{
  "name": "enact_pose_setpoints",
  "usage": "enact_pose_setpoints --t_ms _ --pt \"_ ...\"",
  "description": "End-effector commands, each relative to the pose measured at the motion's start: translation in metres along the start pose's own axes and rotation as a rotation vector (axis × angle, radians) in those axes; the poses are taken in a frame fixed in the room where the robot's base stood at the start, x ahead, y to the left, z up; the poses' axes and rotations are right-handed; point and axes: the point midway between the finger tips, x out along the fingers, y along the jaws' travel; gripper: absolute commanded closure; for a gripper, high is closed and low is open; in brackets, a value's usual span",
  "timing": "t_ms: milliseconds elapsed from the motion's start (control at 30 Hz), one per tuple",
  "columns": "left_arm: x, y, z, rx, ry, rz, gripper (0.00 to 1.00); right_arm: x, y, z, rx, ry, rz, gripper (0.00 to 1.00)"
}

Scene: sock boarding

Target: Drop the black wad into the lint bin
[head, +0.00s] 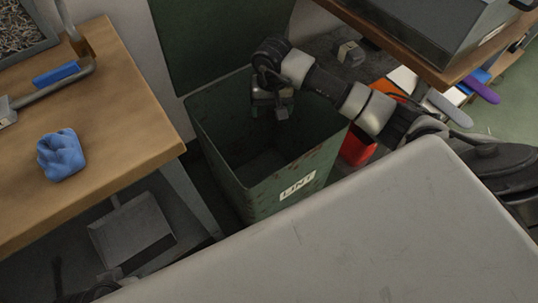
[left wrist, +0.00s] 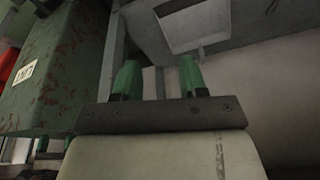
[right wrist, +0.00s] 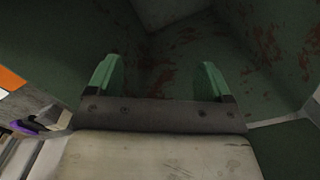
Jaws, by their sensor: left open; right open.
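The lint bin (head: 310,163) is a tall green, rust-flecked open box with a LINT label, standing on the floor between the wooden table and the shelf. It also shows at the left of the left wrist view (left wrist: 62,85). My right gripper (head: 276,110) is over the bin's mouth, pointing down. In the right wrist view its green fingers (right wrist: 157,78) are apart with nothing between them, and the bin's inner walls are beyond. My left gripper (left wrist: 158,77) is open and empty, low beside the bin. I cannot make out the black wad in any view; the bin's floor is dark.
A blue wad (head: 61,155) lies on the wooden table (head: 130,110) at left, near a metal frame with a blue grip (head: 56,74). A grey dustpan (head: 132,236) is below the table. A shelf (head: 420,50) with a dark box and an orange-red container (head: 358,148) stand right of the bin.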

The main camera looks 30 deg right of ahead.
Motion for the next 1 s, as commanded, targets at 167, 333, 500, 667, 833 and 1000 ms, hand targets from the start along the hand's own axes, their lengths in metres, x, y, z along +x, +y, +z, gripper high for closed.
enact_pose_setpoints --t_ms 167,333,500,667,833,1000 --pt "-0.003 0.0 -0.001 0.0 0.0 0.0 0.57 -0.013 0.0 -0.001 0.0 0.004 -0.001 0.19" --pt "-0.009 0.0 -0.003 0.0 0.0 0.0 0.57 -0.046 0.0 -0.002 0.0 0.006 0.0 0.19" --pt "-0.014 -0.001 -0.005 0.0 0.001 0.0 0.57 -0.079 0.0 -0.001 0.0 0.004 0.0 0.19" --pt "0.001 0.0 -0.005 0.0 -0.011 0.002 0.57 -0.1 0.0 -0.001 0.0 0.003 -0.001 0.19" --pt "0.007 0.0 -0.005 0.0 -0.01 0.002 0.57 -0.108 0.0 0.0 0.0 0.0 0.0 0.19" --pt "0.007 0.0 -0.005 0.0 -0.011 0.002 0.57 -0.108 0.0 0.0 0.0 -0.001 0.0 0.19"
